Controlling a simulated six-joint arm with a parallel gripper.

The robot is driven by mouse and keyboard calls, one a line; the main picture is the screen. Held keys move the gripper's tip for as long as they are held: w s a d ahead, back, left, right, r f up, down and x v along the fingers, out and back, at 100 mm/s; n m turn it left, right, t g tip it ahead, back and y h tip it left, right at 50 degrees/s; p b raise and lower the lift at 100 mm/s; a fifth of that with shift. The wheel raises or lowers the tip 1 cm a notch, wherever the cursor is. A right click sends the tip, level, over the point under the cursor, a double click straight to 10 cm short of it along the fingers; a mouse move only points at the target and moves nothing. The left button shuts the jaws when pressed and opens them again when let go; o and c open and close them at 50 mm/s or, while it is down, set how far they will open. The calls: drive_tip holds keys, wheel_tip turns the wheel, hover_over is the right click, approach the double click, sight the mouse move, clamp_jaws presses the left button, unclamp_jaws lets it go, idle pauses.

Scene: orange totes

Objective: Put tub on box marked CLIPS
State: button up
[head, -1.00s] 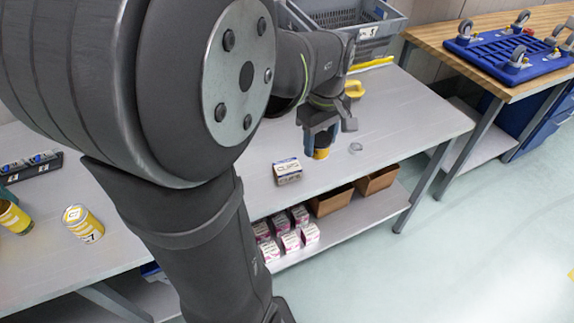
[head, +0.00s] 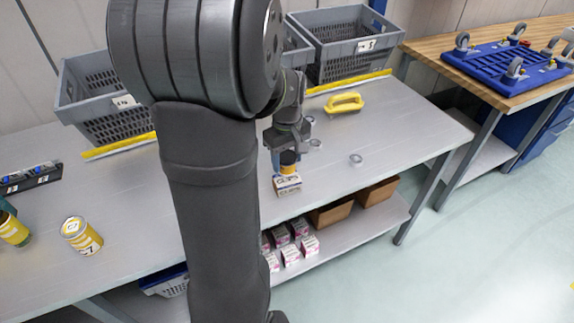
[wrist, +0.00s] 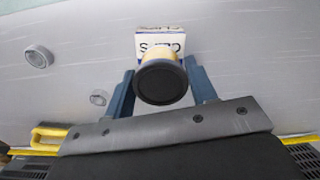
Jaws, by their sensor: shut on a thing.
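My gripper (head: 286,160) is shut on the tub (head: 288,158), a small yellow tub with a black lid. The tub also shows in the wrist view (wrist: 161,82) between the two blue fingers. In the head view the tub overlaps the box's upper edge. I cannot tell whether the tub touches the box.
Metal rings (head: 356,160) and a yellow handle (head: 345,103) lie to the right on the bench (head: 400,120). Grey crates (head: 345,45) stand behind. Small boxes (head: 290,254) sit on the shelf below.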

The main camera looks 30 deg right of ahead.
sight(287, 166)
drive_tip(key=shift+f, duration=1.5)
drive_tip(key=shift+f, duration=0.15)
drive_tip(key=o, duration=1)
wheel_tip(287, 166, up, 12)
drive_tip(key=shift+r, duration=0.2)
